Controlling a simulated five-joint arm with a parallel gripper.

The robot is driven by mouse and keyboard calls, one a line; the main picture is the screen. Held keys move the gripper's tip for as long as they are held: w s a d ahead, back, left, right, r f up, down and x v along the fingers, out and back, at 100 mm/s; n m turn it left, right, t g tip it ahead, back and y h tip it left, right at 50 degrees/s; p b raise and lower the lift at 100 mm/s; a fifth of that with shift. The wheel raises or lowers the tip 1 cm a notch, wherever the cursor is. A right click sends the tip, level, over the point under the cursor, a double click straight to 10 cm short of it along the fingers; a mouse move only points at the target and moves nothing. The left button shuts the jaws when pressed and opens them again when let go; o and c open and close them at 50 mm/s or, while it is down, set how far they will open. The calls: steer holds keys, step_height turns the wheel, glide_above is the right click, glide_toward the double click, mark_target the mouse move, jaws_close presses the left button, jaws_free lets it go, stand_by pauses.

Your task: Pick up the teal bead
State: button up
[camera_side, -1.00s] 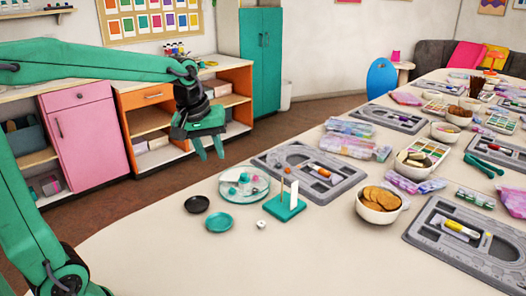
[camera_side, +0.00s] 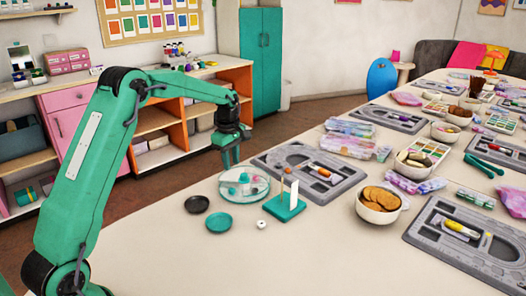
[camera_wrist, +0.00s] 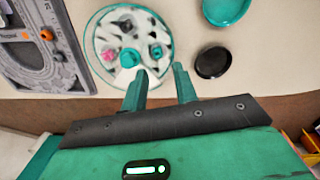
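A round clear dish (camera_side: 258,197) stands on the table and holds several beads. In the wrist view the dish (camera_wrist: 94,62) shows two teal beads: a larger one (camera_wrist: 130,57) near the rim closest to my fingers, and a smaller one (camera_wrist: 155,51) to its right. A pink bead (camera_wrist: 108,55) lies at the left and a dark one (camera_wrist: 122,27) at the far side. In the side view a teal bead (camera_side: 245,177) shows in the dish. My gripper (camera_side: 232,165) is above and behind the dish, pointing down.
A grey bead board (camera_side: 349,183) lies behind.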

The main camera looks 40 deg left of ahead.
steer(key=n, duration=0.2)
glide_toward(232, 191)
steer(key=w+a, duration=0.1)
steer(key=shift+g, duration=0.3)
steer(key=shift+f, duration=4.3)
jaws_close()
